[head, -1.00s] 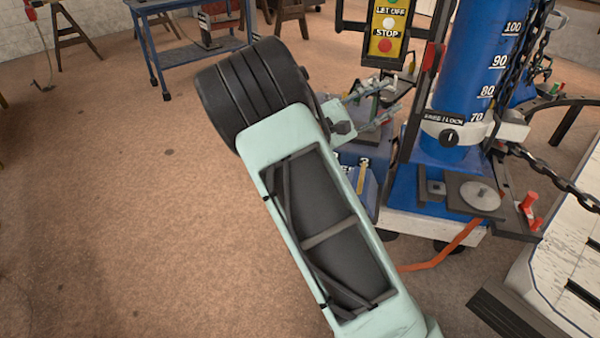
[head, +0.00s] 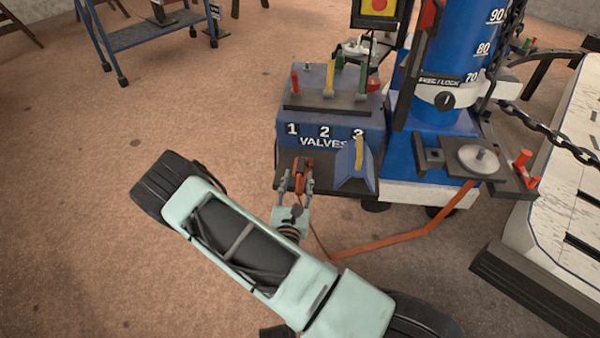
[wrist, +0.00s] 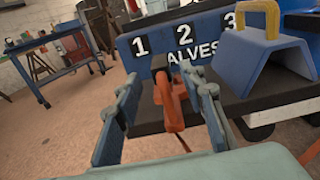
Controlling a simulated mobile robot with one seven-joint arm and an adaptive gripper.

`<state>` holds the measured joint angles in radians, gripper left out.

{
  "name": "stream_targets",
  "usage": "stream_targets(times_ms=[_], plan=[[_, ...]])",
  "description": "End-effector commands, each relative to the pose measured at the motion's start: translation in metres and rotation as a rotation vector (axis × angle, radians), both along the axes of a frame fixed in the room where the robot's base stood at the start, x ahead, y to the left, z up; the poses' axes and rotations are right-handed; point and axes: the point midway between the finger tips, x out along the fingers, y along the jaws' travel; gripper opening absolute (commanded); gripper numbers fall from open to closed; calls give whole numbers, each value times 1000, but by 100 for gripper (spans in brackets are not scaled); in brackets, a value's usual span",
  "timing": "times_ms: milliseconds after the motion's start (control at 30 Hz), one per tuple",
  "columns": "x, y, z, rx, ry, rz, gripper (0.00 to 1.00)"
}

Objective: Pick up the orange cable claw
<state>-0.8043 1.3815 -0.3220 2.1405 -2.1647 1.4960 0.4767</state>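The orange cable claw (head: 303,172) sits at the front of the blue valve box, on its dark ledge (head: 282,170). In the wrist view the claw (wrist: 171,105) stands out in the middle, with a dark part at its top. My gripper (head: 297,183) is at the ledge, its fingers pointing towards the box. In the wrist view my gripper (wrist: 168,88) is open, with one finger on each side of the claw and visible gaps. Whether the claw is fully between the fingertips or just beyond them is hard to tell.
A blue block with a yellow handle (head: 357,165) stands just right of the claw. The valve box (head: 265,130) carries red, yellow and green levers. An orange strap (head: 385,243) runs below to the blue column (head: 440,120). Open floor lies left.

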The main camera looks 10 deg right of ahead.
Motion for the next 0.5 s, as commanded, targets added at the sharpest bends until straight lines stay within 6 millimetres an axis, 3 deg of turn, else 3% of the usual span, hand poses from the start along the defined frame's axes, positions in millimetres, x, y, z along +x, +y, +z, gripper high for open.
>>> stream_targets(times_ms=[500], plan=[[58,-22,0,2,-4,-2,37]])
